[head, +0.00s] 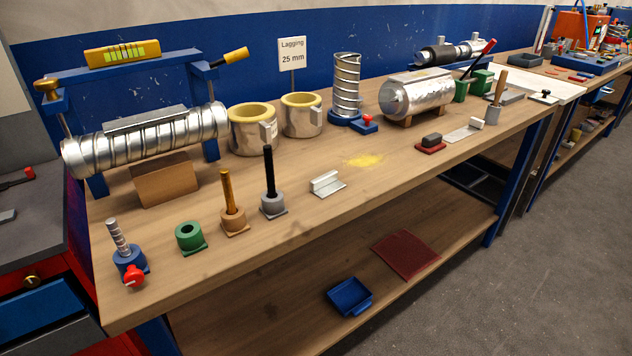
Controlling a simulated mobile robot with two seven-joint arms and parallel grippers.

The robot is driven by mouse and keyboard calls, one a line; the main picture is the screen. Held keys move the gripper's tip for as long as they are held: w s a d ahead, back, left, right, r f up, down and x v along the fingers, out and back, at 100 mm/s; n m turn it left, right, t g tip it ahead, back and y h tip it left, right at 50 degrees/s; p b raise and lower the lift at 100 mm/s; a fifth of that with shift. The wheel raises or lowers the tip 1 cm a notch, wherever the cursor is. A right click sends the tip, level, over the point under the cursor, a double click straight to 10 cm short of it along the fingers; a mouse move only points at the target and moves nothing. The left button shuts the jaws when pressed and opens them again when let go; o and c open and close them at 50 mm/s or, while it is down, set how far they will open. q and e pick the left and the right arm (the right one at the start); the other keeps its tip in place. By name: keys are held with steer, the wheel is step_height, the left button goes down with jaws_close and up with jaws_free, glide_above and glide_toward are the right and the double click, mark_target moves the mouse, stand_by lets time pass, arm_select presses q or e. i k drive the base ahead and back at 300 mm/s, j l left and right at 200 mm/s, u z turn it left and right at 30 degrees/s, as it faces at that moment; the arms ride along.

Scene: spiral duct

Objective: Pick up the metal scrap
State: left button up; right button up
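A small bent piece of bright metal, which looks like the metal scrap (327,184), lies on the wooden workbench (330,225) near its front edge, about mid-picture. It has a flat base and a raised strip along it. Nothing covers it. Neither of my grippers shows in the head view.
Left of the scrap stand a grey holder (273,205) with a black rod, a brown holder (234,218) with a wooden rod and a green ring (189,237). Yellow powder (363,160) lies behind it. Two lagging shells (252,127) and a spiral duct (140,140) stand further back.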

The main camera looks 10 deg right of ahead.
mark_target(325, 184)
steer(key=l+u, duration=0.9)
steer(key=l, duration=0.5)
